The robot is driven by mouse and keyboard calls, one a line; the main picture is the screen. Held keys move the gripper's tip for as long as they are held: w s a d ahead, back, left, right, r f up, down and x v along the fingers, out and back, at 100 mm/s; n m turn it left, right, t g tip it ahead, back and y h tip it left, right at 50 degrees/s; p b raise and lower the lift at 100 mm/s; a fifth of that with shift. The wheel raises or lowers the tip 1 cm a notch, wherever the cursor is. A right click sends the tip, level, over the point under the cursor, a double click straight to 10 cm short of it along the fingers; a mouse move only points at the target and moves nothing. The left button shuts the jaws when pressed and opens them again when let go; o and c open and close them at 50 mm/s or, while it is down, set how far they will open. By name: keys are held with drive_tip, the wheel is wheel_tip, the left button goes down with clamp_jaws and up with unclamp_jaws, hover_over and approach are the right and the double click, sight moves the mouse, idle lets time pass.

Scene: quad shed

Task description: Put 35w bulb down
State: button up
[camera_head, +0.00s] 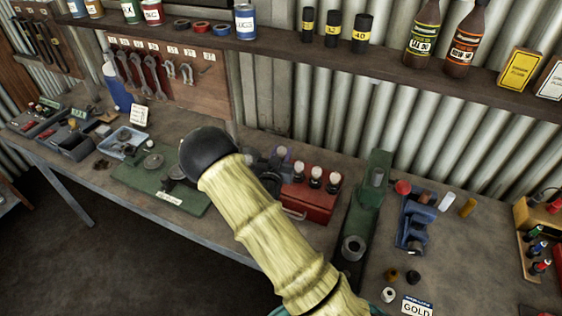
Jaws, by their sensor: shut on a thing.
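A red box (305,198) stands on the workbench (440,262), right of my raised arm. Three pale-topped pieces (315,176) that look like bulbs stand in a row on it. No wattage mark can be read, so I cannot tell which piece is the 35w bulb. My pale yellow arm with a black ball joint crosses the middle of the view and hides part of the bench. My gripper cannot be made out, nor can anything held in it. Dark and bluish shapes (283,154) beside the arm are partly covered and unclear.
A green mat (148,192) with round metal parts lies left of the arm. A green tool stand (366,205) and a blue tool (413,222) stand to the right. Small parts lie by a GOLD card (416,306). A shelf (290,48) with bottles and cans hangs above.

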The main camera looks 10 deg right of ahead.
drive_tip(key=shift+f+p, duration=0.45)
drive_tip(key=shift+f, duration=1.35)
drive_tip(key=shift+f, duration=0.1)
drive_tip(key=shift+f, duration=0.1)
drive_tip(key=o, duration=1)
